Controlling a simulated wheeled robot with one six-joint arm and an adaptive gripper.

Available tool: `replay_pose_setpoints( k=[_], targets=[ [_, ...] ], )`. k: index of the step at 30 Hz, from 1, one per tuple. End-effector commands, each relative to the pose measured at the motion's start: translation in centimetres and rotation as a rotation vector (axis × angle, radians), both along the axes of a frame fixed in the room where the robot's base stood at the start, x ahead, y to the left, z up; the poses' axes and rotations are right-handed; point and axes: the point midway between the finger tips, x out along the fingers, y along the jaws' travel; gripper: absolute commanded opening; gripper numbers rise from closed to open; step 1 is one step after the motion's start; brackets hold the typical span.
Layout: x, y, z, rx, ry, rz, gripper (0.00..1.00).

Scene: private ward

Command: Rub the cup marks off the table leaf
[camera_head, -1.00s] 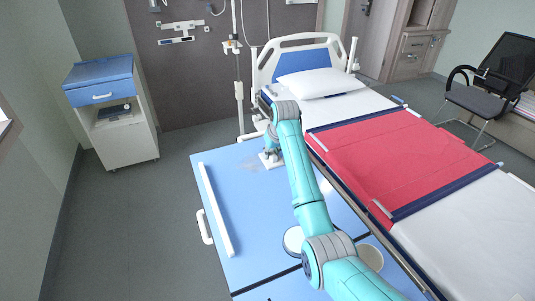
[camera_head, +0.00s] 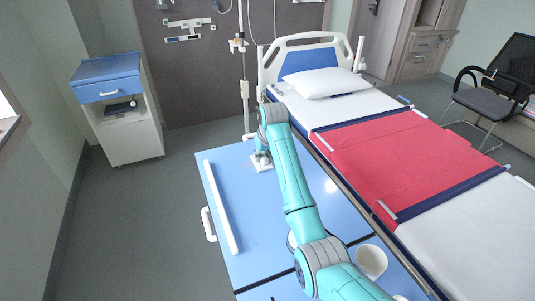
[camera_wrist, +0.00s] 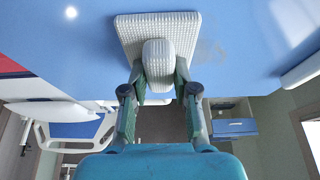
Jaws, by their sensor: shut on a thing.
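The blue table leaf (camera_head: 238,205) lies beside the bed. My gripper (camera_wrist: 159,78) is shut on the knob of a white, square, textured pad (camera_wrist: 130,32). The pad lies on the leaf, and a corner of it also shows in the head view (camera_head: 261,165) near the leaf's far end. In the wrist view a faint greyish smudge (camera_wrist: 212,50) shows on the leaf just right of the pad. Any mark under the pad is hidden. My arm covers part of the leaf in the head view.
A white raised bar (camera_head: 221,205) runs along the leaf's left side. A white round container (camera_head: 371,261) stands at the near right. The bed (camera_head: 350,108) is along the right side. A bedside cabinet (camera_head: 130,140) stands apart at left.

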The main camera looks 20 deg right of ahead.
Motion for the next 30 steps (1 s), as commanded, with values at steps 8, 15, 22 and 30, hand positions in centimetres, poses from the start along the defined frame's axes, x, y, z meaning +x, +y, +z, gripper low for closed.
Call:
replay_pose_setpoints(
  k=[8, 15, 22, 30],
  targets=[
    [-0.1, 1.7, -0.4, 0.001, 0.005, 0.0, 0.0],
    [-0.2, 2.8, -0.5, 0.002, 0.007, 0.003, 0.0],
    [-0.2, 4.6, -0.5, 0.002, 0.009, 0.003, 0.0],
    [-0.2, 5.5, -0.4, 0.002, 0.009, 0.003, 0.0]
  ],
)
